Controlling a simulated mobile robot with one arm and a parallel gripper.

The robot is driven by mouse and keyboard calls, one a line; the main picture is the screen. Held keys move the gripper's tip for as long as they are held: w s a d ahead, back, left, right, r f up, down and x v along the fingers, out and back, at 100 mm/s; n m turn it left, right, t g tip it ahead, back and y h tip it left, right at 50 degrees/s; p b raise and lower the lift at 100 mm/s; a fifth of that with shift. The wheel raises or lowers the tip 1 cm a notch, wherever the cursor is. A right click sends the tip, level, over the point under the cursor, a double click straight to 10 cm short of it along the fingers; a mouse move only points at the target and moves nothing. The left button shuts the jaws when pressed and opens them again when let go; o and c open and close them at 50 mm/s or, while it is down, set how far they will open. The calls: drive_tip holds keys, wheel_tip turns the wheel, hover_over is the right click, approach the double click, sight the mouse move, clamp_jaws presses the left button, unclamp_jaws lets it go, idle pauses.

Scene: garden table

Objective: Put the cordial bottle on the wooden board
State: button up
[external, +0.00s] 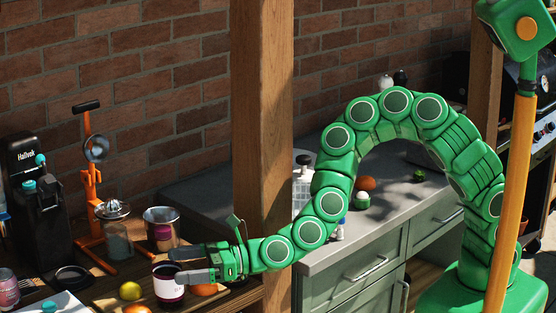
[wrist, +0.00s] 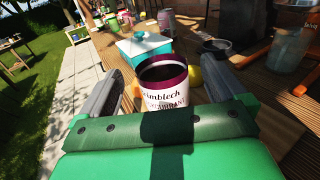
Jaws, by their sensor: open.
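A round container with a dark purple rim and a white printed label, possibly the cordial bottle (external: 169,286), stands upright on the table. It also shows in the wrist view (wrist: 165,88), with a dark round top. My gripper (external: 178,266) is open around it, one finger on each side; in the wrist view my gripper (wrist: 160,76) has the container between its fingers. I cannot tell whether either finger touches it. No separate wooden board can be made out clearly; the slatted wooden tabletop (external: 95,292) is visible.
A lemon (external: 130,291) and an orange (external: 205,289) lie close by. A teal box (wrist: 145,48) is beyond the container. A wooden post (external: 262,130) rises beside my arm.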

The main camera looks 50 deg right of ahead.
drive_tip(key=v, duration=0.6)
drive_tip(key=shift+d, duration=0.2)
drive_tip(key=shift+s+r, duration=0.1)
